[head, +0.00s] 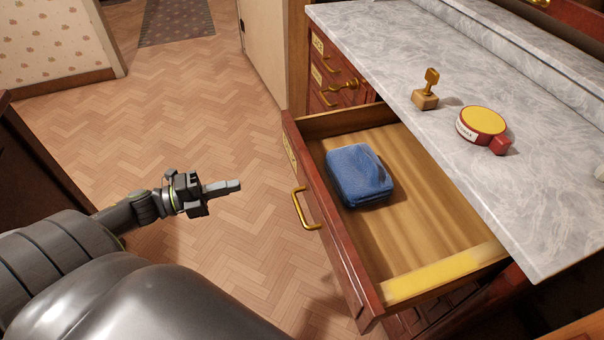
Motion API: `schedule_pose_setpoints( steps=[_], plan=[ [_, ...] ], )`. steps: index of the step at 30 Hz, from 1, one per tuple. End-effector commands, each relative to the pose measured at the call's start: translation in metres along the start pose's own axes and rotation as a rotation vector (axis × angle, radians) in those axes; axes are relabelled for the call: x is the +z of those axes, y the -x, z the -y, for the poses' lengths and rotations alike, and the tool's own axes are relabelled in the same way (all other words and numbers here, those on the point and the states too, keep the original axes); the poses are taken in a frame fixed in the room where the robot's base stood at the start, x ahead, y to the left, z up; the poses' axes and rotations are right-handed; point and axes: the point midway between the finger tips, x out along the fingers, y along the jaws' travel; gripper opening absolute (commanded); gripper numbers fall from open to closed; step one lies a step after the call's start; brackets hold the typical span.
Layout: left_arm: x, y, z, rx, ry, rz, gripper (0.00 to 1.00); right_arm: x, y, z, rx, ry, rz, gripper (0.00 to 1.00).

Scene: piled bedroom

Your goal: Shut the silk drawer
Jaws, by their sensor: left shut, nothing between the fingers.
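An open drawer (340,235) of reddish wood juts out from under the marble top. It has a brass handle (303,209) on its front and a label whose text I cannot read. A folded blue cloth (359,175) lies inside, toward the far end. My left gripper (238,186) is shut and empty, to the left of the drawer front and pointing toward the handle. A gap shows between the gripper and the handle. My right gripper is not in view.
The marble top (395,40) bears a brass-topped stamp (427,90) and a round red-and-yellow tape-like item (481,122). Several closed, labelled drawers (335,75) sit beyond the open one. Clear herringbone floor (190,110) lies left of the drawer. Dark furniture (40,180) stands at the left edge.

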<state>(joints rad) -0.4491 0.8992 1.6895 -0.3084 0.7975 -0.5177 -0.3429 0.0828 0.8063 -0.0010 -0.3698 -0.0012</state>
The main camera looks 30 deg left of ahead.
Motion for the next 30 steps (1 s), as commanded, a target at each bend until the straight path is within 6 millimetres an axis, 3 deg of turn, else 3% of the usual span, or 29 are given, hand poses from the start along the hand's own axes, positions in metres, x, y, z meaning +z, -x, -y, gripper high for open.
schedule_pose_setpoints(
  steps=[21, 30],
  plan=[
    [0.002, -0.109, 0.003, -0.006, 0.002, 0.005, 0.0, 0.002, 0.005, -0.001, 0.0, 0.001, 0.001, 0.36],
    [0.002, -0.136, 0.001, -0.001, 0.003, 0.004, 0.0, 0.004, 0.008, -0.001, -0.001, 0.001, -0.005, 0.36]
  ],
)
